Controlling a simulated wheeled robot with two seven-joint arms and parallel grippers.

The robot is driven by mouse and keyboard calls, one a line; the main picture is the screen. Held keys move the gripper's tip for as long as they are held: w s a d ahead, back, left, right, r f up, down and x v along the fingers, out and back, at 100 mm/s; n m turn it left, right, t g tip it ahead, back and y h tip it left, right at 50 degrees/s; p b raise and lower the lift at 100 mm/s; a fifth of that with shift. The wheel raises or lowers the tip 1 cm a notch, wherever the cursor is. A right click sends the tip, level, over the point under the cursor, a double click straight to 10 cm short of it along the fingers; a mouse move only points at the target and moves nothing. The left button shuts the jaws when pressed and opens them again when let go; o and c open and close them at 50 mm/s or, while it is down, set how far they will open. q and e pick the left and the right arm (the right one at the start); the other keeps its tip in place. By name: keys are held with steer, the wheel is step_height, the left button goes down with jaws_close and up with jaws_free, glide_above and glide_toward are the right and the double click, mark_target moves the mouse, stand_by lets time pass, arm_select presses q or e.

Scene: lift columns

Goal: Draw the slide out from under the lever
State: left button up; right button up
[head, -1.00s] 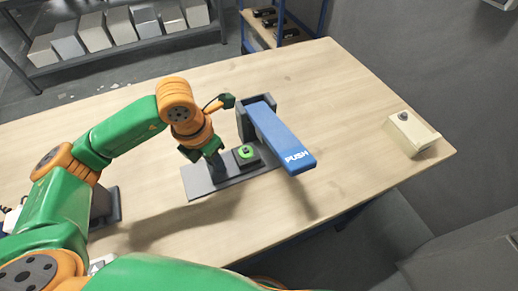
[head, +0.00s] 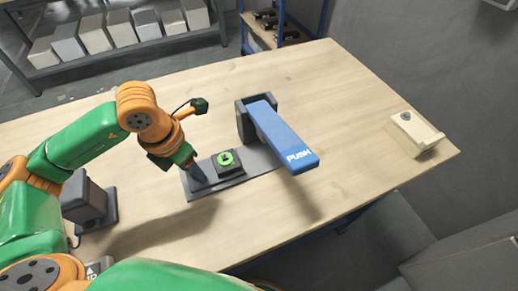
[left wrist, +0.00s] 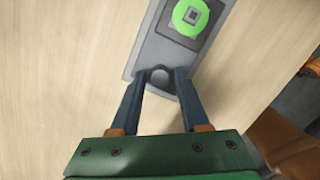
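The blue lever (head: 283,136), marked PUSH, slants out from a dark upright bracket (head: 240,122) on the table. The dark grey slide (head: 201,175) lies on a flat grey base and carries a square block with a bright green disc (head: 225,158); the block is left of the lever, clear of it in the picture. The disc also shows in the left wrist view (left wrist: 190,14). My right gripper is out of view.
A pale box (head: 412,132) with a dark round piece stands at the table's right corner. A dark grey block-shaped fixture (head: 85,200) stands at the left. The wooden table (head: 340,95) is bare behind and right of the lever. Shelves stand behind.

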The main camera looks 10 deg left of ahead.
arm_select(q)
steer(key=shift+o, duration=0.3)
step_height(320, 180, up, 6)
steer(key=p, duration=0.4)
steer(key=shift+p, duration=0.4)
steer(key=shift+f, duration=0.1)
